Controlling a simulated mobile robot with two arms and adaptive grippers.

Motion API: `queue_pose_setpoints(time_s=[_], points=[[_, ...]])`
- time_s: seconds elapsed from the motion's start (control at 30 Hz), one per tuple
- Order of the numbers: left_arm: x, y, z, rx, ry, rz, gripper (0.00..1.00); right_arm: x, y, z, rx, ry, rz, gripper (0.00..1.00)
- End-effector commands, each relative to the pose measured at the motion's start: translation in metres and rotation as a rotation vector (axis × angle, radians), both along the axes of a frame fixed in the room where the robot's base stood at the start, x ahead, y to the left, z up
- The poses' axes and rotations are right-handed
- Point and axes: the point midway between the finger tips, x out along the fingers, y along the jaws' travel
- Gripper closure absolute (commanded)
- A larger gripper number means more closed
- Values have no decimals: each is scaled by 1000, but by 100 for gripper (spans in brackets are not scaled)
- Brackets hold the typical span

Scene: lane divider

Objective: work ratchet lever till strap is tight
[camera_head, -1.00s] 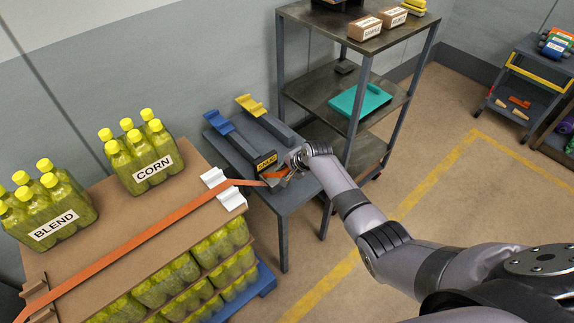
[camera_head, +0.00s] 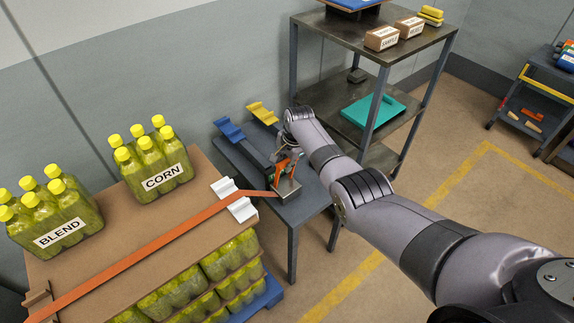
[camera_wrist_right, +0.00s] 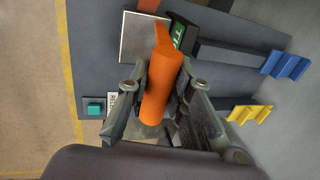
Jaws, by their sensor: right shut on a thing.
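The orange strap (camera_head: 140,250) runs straight over the cardboard-topped load (camera_head: 110,212) and its white edge protector (camera_head: 234,198) to the grey metal ratchet (camera_head: 288,188) on the dark bench. The ratchet's orange lever (camera_head: 283,168) stands raised above its body. My right gripper (camera_head: 287,155) is shut on this lever. In the right wrist view, the lever (camera_wrist_right: 160,88) lies between the fingers of the gripper (camera_wrist_right: 155,92). A green label (camera_wrist_right: 178,38) beside the ratchet plate (camera_wrist_right: 144,38) is partly hidden; the letters "TI" show. My left gripper is not in view.
A teal button (camera_wrist_right: 94,107) is on the bench. BLEND bottles (camera_head: 55,219) and CORN bottles (camera_head: 150,163) stand on the load. A shelf rack (camera_head: 370,45) is close behind my right arm.

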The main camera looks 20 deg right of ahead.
Motion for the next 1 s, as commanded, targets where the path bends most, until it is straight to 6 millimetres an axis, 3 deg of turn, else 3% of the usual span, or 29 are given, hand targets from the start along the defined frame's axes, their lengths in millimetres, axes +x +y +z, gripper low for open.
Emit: queue_pose_setpoints(time_s=[0.4,0.43,0.5,0.73,1.0], points=[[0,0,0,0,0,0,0,5,2,4,3,-14,0,100],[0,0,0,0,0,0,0,5,2,4,3,-14,0,79],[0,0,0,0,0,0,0,4,2,4,3,-14,0,74],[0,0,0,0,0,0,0,2,1,2,1,-7,1,59],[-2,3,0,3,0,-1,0,1,1,1,0,-4,1,59]])
